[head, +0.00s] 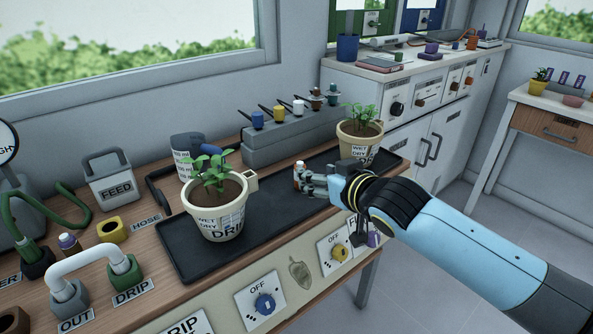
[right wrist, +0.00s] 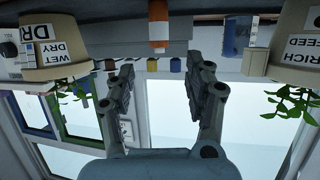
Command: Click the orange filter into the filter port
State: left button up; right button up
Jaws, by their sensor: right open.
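The orange filter (head: 298,173), an orange and white cylinder, stands on the black tray (head: 262,215) just past the fingertips of my right gripper (head: 312,181). In the right wrist view, which is upside down, the orange filter (right wrist: 158,25) lines up with the gap between the two spread fingers of my right gripper (right wrist: 160,75). My right gripper is open and empty. A panel label starting with "FI" (head: 357,224) shows on the bench front below my right forearm, partly hidden. I cannot make out the filter port itself. My left gripper is not in view.
A potted plant (head: 216,206) stands on the tray left of the filter, and another (head: 359,137) behind my right gripper. A grey rack (head: 295,138) with several coloured plugs runs along the back. The tray between the left pot and the filter is clear.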

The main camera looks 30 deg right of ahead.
jog(key=x, duration=0.4)
jog(key=b+x, duration=0.1)
jog(key=x, duration=0.4)
jog(key=shift+w+f, duration=0.2)
jog(key=shift+f, duration=0.15)
grip_shut()
